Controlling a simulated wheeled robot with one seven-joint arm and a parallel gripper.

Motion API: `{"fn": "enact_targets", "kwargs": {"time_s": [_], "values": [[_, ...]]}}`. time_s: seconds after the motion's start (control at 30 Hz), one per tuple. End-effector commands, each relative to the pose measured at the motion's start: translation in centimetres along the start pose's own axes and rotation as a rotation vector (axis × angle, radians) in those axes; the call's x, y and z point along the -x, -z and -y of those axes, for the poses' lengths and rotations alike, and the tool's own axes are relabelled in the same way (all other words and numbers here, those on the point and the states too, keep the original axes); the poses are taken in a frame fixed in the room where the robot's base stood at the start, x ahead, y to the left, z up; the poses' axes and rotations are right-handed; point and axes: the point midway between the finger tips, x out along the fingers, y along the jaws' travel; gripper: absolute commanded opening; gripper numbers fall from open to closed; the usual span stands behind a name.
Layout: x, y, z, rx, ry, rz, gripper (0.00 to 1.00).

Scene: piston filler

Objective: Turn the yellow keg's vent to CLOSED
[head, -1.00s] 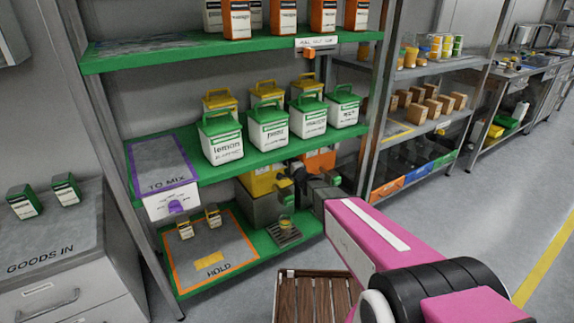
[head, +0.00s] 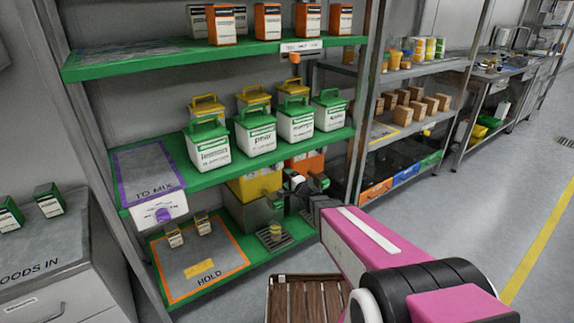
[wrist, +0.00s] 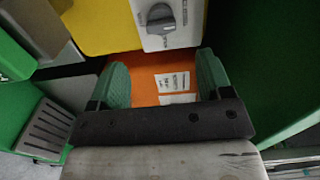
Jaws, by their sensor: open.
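An orange keg (head: 306,162) stands right of the yellow one; an orange surface with white labels shows between my fingers. A drip grating (head: 275,237) and the HOLD mat (head: 202,268) lie on the lower shelf. Lidded tubs (head: 256,135) line the shelf above.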

Motion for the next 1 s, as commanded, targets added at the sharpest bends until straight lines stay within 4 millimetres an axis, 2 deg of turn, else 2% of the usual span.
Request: {"fn": "enact_targets", "kwargs": {"time_s": [0.27, 0.47, 0.6, 0.73, 0.87, 1.0], "values": [[2.0, -2.5, 1.3, 0.123, -0.057, 0.165, 0.72], [5.1, -4.9, 1.4, 0.256, -0.174, 0.358, 0.72], [7.9, -6.2, 0.8, 0.347, -0.300, 0.494, 0.72], [11.1, -6.7, -0.1, 0.427, -0.445, 0.603, 0.72], [14.7, -6.5, -1.1, 0.501, -0.614, 0.693, 0.72], [19.0, -5.4, -1.9, 0.574, -0.822, 0.760, 0.72]]}}
